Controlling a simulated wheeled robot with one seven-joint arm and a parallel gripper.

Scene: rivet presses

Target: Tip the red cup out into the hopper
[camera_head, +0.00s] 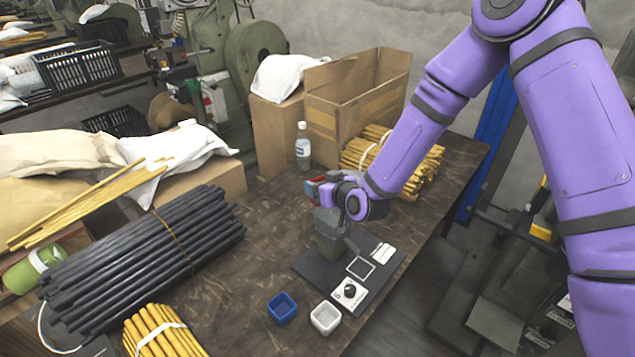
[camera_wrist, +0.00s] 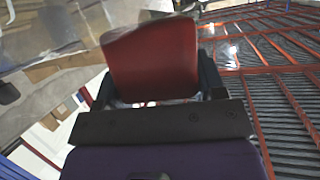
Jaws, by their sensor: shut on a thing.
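My gripper (camera_head: 326,190) is shut on the red cup (camera_head: 312,188), above the back part of a dark machine base on the bench. In the wrist view, the red cup (camera_wrist: 150,60) sits between the two dark fingers of my gripper (camera_wrist: 158,80). The inside of the cup and its contents cannot be made out, nor can its exact tilt. A grey-green upright part (camera_head: 329,240), which seems to be the hopper, stands on the base just below my gripper. Its top opening is largely hidden by my gripper.
A blue cup (camera_head: 282,307) and a white cup (camera_head: 326,317) stand at the front. The base has a knob panel (camera_head: 349,291). A bottle (camera_head: 303,147), an open carton (camera_head: 345,125) and yellow rods (camera_head: 425,177) are behind; black rods (camera_head: 140,250) lie left.

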